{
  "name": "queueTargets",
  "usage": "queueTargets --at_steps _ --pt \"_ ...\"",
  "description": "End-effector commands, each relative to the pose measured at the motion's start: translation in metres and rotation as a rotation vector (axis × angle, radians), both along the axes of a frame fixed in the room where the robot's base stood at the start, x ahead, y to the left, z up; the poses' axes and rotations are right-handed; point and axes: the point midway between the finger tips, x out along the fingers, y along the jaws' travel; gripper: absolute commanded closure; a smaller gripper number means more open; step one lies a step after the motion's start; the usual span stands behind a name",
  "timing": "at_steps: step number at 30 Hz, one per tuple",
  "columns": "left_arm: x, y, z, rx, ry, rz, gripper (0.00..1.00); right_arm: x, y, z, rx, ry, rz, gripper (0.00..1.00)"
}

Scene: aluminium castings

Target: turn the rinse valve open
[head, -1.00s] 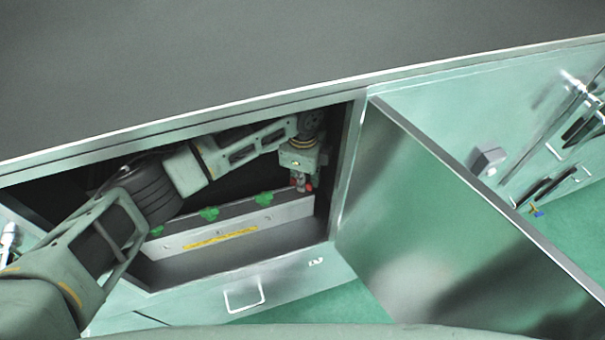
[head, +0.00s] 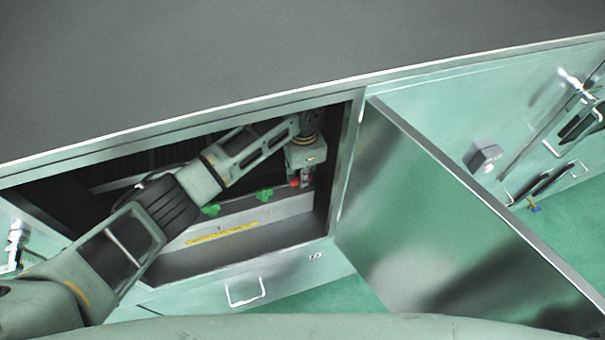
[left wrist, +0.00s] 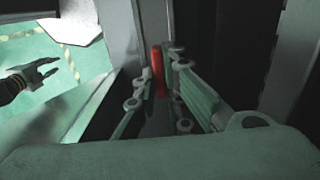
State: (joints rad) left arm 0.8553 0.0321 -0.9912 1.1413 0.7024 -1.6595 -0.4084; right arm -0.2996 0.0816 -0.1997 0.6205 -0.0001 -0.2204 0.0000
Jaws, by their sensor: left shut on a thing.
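A row of valves sits on a pale manifold (head: 265,215) inside the open cabinet. Two green handles (head: 265,195) (head: 211,209) show, and a red handle (head: 294,183) is at the right end. I cannot read which one is the rinse valve. My left gripper (head: 304,182) reaches in at the right end. In the left wrist view the red handle (left wrist: 158,72) stands between the fingers (left wrist: 157,95), which are shut on it. The handle's base is hidden. A dark gripper with spread fingers, seemingly my right one (left wrist: 46,73), shows at the left of that view.
The cabinet door (head: 440,230) stands open to the right, close to the gripper. The dark countertop (head: 250,60) lies above the opening, and the cabinet's side wall is just right of the gripper. A yellow label strip (head: 222,234) runs along the manifold front.

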Motion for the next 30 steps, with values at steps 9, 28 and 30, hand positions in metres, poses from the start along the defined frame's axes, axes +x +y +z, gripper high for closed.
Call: queueTargets --at_steps 9,28,30 --pt "0.0029 -0.0018 0.0039 -0.005 -0.009 0.017 1.00 0.0000 -0.0001 0.0004 0.000 0.000 -0.001 0.71" --pt "0.0011 -0.0006 0.0014 -0.002 -0.004 0.015 0.72 -0.0003 0.0008 0.0001 0.001 0.000 -0.001 0.71" --pt "0.0011 -0.0005 0.0019 -0.002 -0.004 0.015 0.72 -0.0010 0.0023 -0.0001 0.003 0.002 0.000 0.71"
